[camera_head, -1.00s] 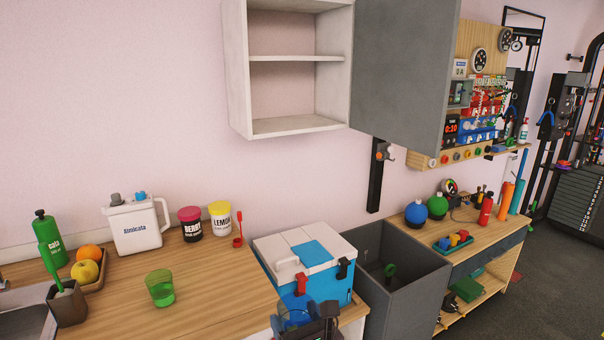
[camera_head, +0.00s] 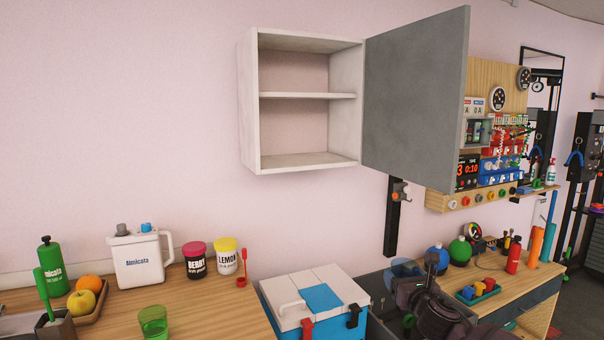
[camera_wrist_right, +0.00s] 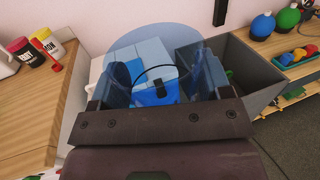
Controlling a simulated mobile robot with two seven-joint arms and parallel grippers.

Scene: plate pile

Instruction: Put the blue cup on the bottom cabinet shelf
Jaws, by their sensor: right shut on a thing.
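The blue cup (camera_head: 402,266) is see-through and sits in my right gripper (camera_head: 412,282), over the grey bin in the head view. In the right wrist view the clear blue cup (camera_wrist_right: 155,36) fills the space between the fingers of my right gripper (camera_wrist_right: 158,82), which is shut on it. The white wall cabinet (camera_head: 249,105) stands open, up and left of the gripper. Its bottom shelf (camera_head: 300,163) and middle shelf are empty. My left gripper is out of view.
The grey cabinet door (camera_head: 415,100) is swung open to the right, above my right gripper. A blue and white cooler box (camera_head: 318,300) stands below the cabinet. A green glass (camera_head: 153,322), jars and a white jug (camera_head: 138,259) stand on the left counter.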

